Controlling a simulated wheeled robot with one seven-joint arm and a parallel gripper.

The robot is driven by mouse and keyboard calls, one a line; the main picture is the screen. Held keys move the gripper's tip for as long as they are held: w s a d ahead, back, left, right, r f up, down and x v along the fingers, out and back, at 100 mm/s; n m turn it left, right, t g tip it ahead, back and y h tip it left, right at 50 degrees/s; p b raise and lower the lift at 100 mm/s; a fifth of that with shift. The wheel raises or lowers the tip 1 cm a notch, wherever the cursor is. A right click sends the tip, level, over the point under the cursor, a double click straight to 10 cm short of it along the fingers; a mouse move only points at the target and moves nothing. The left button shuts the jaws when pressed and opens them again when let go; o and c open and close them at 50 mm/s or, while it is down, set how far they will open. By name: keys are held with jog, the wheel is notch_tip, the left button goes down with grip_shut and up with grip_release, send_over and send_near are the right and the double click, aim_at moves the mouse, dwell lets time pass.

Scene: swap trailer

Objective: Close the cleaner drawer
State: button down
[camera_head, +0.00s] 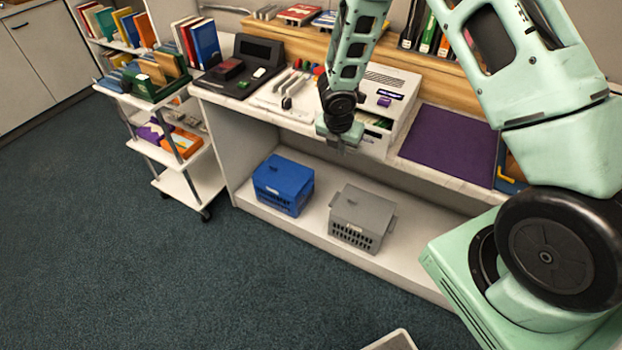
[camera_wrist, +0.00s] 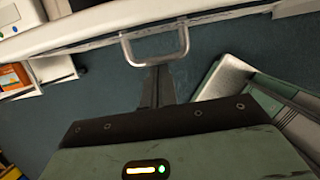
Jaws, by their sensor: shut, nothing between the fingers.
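The cleaner is a white box-like machine (camera_head: 388,88) with a purple label on the counter. Its drawer (camera_head: 373,143) appears to stick out low at the front, partly hidden behind my arm. My gripper (camera_head: 337,148) hangs at the counter's front edge, just left of the drawer front. In the wrist view, my gripper (camera_wrist: 158,78) has its dark fingers together with nothing held. A U-shaped metal handle (camera_wrist: 183,42) lies just beyond the fingertips, and I cannot tell whether they touch it.
A purple mat (camera_head: 449,143) lies right of the cleaner. A blue crate (camera_head: 283,185) and a grey crate (camera_head: 361,217) stand on the low shelf below. A white cart (camera_head: 196,180) stands at left. The carpet in front is mostly clear.

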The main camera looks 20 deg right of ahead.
jog(key=shift+w+d+p, duration=0.5)
jog(key=shift+w+d, duration=0.1)
jog(key=shift+d, duration=0.25)
jog(key=shift+w+d+p, duration=0.45)
jog(key=shift+w+d, duration=0.1)
jog(key=shift+d, duration=0.25)
jog(key=shift+w+d+p, duration=0.5)
jog(key=shift+w+d, duration=0.1)
jog(key=shift+d, duration=0.25)
jog(key=shift+r, duration=0.1)
